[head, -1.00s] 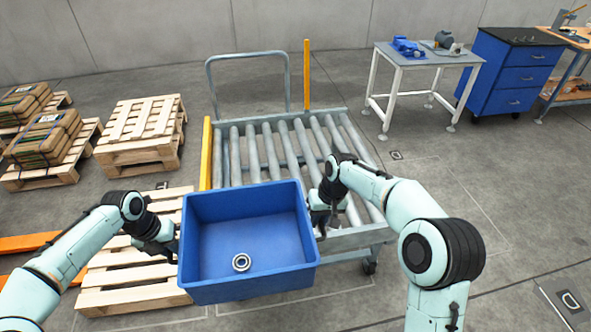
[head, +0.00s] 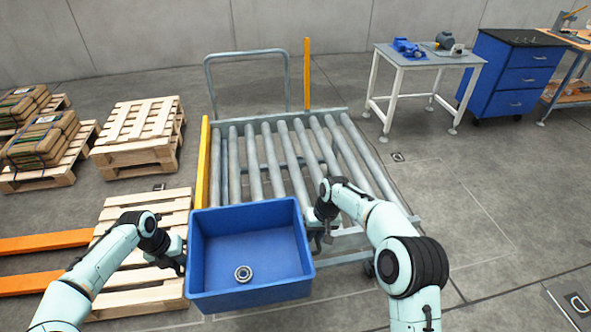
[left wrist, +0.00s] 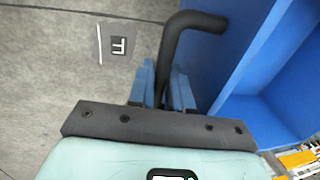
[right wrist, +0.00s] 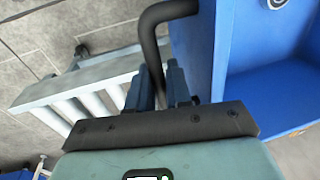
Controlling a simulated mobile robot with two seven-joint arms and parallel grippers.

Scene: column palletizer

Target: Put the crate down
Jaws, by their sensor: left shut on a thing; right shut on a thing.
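A blue open crate (head: 250,287) is held between my two arms, in front of the near end of the roller cart. A metal ring like a bearing (head: 243,273) lies on its floor. My left gripper (head: 180,262) is shut on the crate's left handle; in the left wrist view the black handle (left wrist: 166,58) runs between the fingers (left wrist: 162,85). My right gripper (head: 318,228) is shut on the right handle; in the right wrist view that black handle (right wrist: 150,50) runs between the fingers (right wrist: 160,85). The crate's underside is hidden.
The grey roller cart (head: 335,118) has empty rollers, a yellow post (head: 202,165) on its left and another (head: 307,75) at the back. Wooden pallets (head: 140,205) lie at left. A small table (head: 425,60) and blue drawer cabinet (head: 515,75) stand at back right.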

